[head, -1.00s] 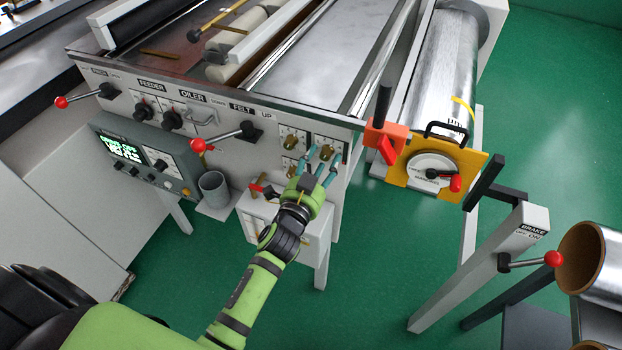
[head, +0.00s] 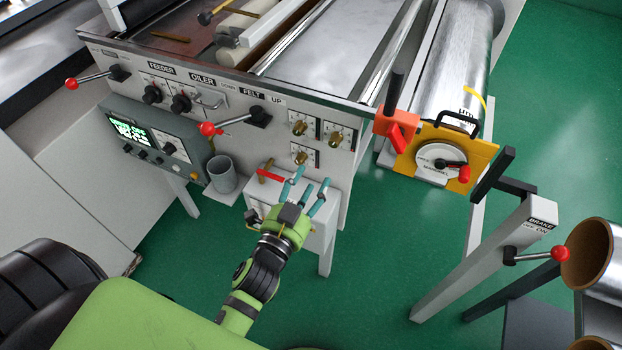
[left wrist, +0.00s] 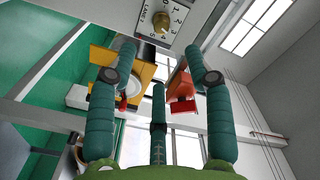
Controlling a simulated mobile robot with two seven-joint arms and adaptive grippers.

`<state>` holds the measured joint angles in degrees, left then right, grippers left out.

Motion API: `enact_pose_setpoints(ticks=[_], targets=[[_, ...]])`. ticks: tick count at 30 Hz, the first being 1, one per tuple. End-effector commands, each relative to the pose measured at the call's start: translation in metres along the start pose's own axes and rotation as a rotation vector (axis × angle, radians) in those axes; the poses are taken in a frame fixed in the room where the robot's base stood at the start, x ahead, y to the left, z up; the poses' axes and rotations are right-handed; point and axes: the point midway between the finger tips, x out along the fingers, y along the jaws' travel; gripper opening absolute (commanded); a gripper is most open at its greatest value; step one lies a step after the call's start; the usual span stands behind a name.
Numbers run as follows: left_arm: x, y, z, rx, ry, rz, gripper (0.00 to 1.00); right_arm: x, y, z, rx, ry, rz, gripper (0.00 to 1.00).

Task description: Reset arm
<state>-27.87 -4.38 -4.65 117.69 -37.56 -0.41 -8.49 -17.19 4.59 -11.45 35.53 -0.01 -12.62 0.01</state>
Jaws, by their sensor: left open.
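My left gripper (head: 306,190) has a green body and teal fingers. In the head view it is in front of the machine's grey front panel (head: 225,125), below the brass knobs (head: 302,128) and over the white box (head: 318,215). Its fingers are spread, with nothing between them. In the left wrist view the teal fingers (left wrist: 158,95) stand apart. A brass knob with a numbered dial (left wrist: 160,22) shows above and beyond them, clear of the fingers. My right gripper is in neither view.
Red-knobbed levers (head: 208,129) stick out from the panel. A grey cup (head: 222,174) stands left of the gripper. To the right are an orange clamp (head: 396,130), a yellow plate (head: 455,155) and the brake post (head: 490,255). Green floor (head: 375,260) is open between them.

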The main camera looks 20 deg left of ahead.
Motion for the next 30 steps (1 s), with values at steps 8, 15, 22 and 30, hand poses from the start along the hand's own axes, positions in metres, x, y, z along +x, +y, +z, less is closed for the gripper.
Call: enact_pose_setpoints(ticks=[8, 15, 22, 30], targets=[[0.000, 0.002, 0.002, -0.002, -0.004, 0.005, 0.51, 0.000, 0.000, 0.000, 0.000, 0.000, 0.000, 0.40], [-0.007, 0.075, 0.071, -0.093, -0.152, 0.156, 0.51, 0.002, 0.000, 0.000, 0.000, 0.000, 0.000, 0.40], [-0.068, 0.187, 0.192, -0.240, -0.466, 0.387, 0.51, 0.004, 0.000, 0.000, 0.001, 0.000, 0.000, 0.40], [-0.207, 0.268, 0.321, -0.360, -0.915, 0.575, 0.51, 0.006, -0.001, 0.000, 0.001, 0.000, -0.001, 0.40]])
